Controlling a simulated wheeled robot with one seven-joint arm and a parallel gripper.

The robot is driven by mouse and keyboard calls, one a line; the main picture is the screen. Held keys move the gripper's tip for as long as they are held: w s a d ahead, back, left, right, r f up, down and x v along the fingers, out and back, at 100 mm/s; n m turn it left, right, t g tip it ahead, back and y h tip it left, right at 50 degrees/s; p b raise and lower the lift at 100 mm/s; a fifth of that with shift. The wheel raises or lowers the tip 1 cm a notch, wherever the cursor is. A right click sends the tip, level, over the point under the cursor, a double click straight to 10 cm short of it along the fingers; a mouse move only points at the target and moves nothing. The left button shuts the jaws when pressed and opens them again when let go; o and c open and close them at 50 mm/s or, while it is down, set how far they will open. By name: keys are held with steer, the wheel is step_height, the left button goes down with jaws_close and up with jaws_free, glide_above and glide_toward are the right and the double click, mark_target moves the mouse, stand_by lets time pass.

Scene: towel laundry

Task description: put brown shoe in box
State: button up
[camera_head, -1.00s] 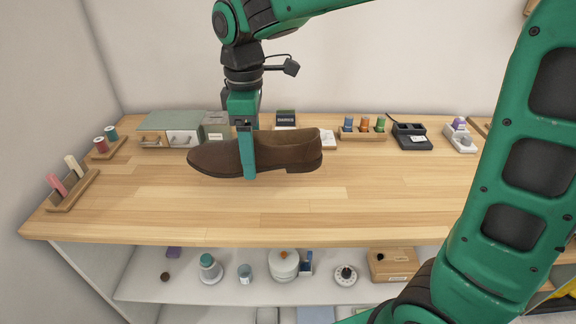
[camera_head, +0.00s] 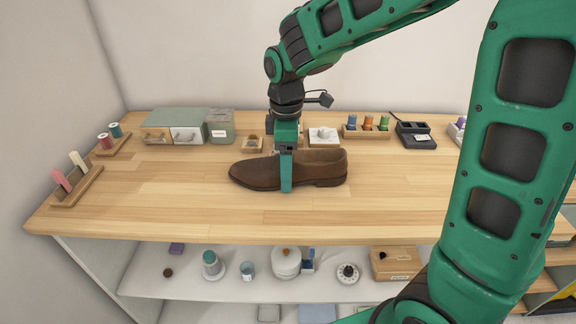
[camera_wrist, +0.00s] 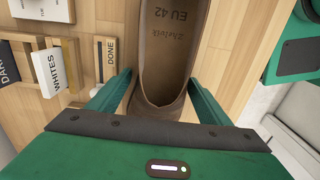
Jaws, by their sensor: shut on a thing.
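The brown shoe (camera_head: 322,170) is low-cut leather, sole down, toe to the left, over the middle of the wooden worktop. My gripper (camera_head: 286,187) points straight down and is shut across the shoe, one finger showing on its near side. In the wrist view my gripper (camera_wrist: 160,95) has one finger on each side of the shoe (camera_wrist: 172,75), and the insole reads "EU 42". I cannot tell whether the sole touches the worktop. A wooden box (camera_head: 398,265) with a label sits on the white shelf below, to the right. I cannot tell whether it is the task's box.
The wooden worktop (camera_head: 160,205) is clear around the shoe. Along its back stand a drawer unit (camera_head: 172,122), a lidded grey-green bin (camera_head: 220,128), a thread rack (camera_head: 366,132) and a dark charger (camera_head: 414,134). Jars and a dial stand on the white shelf (camera_head: 200,290).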

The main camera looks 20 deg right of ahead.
steer(key=o, duration=1.2)
steer(key=shift+c, duration=0.2)
